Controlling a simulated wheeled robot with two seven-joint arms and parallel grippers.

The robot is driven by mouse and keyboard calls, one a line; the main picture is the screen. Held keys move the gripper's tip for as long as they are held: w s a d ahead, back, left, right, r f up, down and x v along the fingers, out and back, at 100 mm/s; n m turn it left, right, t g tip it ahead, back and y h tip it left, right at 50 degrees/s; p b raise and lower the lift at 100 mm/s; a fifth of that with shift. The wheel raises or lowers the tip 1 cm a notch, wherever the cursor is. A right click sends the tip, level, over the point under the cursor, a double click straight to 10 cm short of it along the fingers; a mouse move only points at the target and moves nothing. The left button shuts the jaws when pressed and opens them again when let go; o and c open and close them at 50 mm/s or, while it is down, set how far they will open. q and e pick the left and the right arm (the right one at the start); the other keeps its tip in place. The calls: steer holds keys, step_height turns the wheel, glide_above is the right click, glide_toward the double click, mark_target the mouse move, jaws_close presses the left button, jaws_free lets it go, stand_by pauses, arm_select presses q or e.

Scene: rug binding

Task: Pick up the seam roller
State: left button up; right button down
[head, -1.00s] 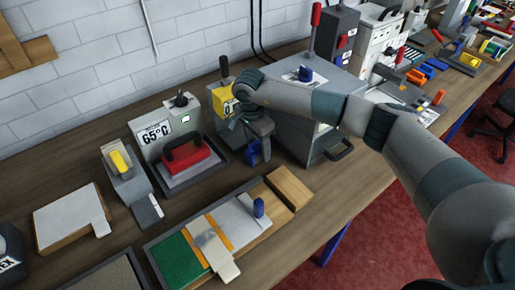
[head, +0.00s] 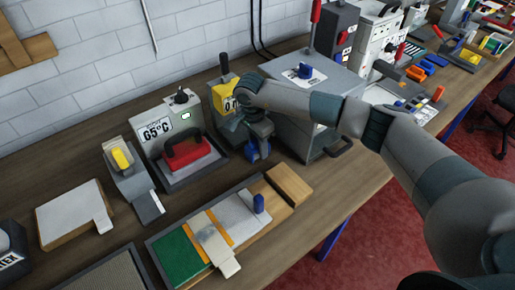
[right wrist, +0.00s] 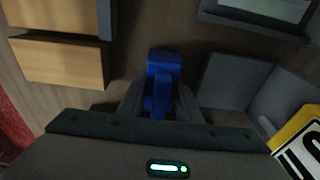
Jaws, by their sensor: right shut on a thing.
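The seam roller appears as a blue piece (head: 259,151) under my right gripper in the head view. In the right wrist view the blue piece (right wrist: 161,72) stands between the finger ends. My right gripper (right wrist: 160,108) is shut on it, low near the wooden bench top. The rest of the roller is hidden by the gripper and fingers, and I cannot tell whether it is clear of the bench. My left gripper is not in view.

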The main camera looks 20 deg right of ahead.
steer(key=shift+r, duration=0.15)
steer(key=shift+w+r+b, duration=0.1)
steer(key=shift+r+b, duration=0.35)
steer(key=shift+r, duration=0.15)
step_height(320, 180, up, 7)
steer(key=b, duration=0.3)
steer(key=shift+r, duration=0.8)
steer(key=c, duration=2.1)
jaws_free()
steer(key=shift+c, duration=0.6)
